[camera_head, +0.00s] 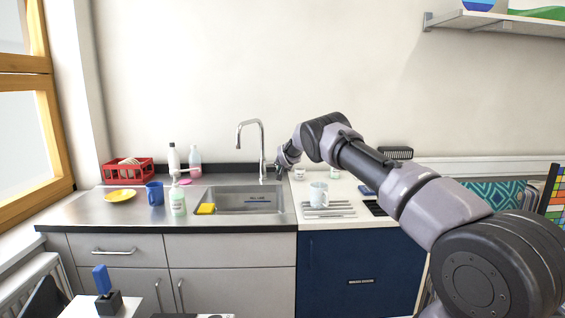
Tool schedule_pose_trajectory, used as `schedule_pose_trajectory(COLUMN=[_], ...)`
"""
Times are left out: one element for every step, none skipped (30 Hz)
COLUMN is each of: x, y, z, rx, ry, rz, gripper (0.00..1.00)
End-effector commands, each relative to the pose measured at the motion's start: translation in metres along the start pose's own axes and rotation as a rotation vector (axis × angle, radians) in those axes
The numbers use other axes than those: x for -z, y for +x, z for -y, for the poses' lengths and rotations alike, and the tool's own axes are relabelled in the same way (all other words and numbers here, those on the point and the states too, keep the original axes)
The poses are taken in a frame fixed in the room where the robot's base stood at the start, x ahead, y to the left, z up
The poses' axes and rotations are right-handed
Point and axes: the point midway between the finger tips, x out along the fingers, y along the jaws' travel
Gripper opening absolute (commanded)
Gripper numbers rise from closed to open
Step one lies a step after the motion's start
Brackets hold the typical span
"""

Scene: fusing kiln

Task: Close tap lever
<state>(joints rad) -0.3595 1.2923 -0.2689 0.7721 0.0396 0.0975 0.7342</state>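A tall chrome tap (262,145) with a curved spout stands behind the sink basin (240,199). Its lever is too small to make out clearly, near the base on the right side. My gripper (281,172) is at the end of my arm, which reaches in from the right. The gripper points down just right of the tap's lower body, close to it. I cannot tell whether it touches the tap or the lever. The fingers are dark and small, and their opening cannot be made out. No water stream is visible under the spout.
A white mug (318,194) stands right of the sink, under my arm.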

Motion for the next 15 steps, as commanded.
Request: schedule_pose_trajectory(x=[0.000, 0.003, 0.008, 0.013, 0.018, 0.025, 0.032, 0.036, 0.030, 0.029, 0.028, 0.027, 0.026, 0.026, 0.025], y=[-0.001, -0.003, -0.005, -0.008, -0.011, -0.014, -0.018, -0.021, -0.027, -0.031, -0.035, -0.041, -0.046, -0.051, -0.058], z=[-0.001, 0.000, 0.001, 0.002, 0.003, 0.004, 0.005, 0.006, 0.006, 0.005, 0.005, 0.005, 0.004, 0.004, 0.003], rx=[-0.002, -0.002, -0.001, 0.000, 0.000, 0.000, 0.001, 0.001, 0.000, 0.000, 0.000, 0.001, 0.001, 0.001, 0.000], ry=[0.002, 0.003, 0.003, 0.002, 0.002, 0.003, 0.003, 0.002, 0.000, 0.000, 0.000, -0.001, -0.001, 0.000, 0.001], rz=[0.004, 0.004, 0.002, 0.001, -0.001, -0.003, -0.004, -0.004, 0.001, 0.000, 0.001, 0.001, 0.000, 0.000, -0.001], gripper=[0.00, 0.00, 0.00, 0.00, 0.00, 0.00, 0.00, 0.00, 0.00, 0.00, 0.00, 0.00, 0.00, 0.00, 0.00])
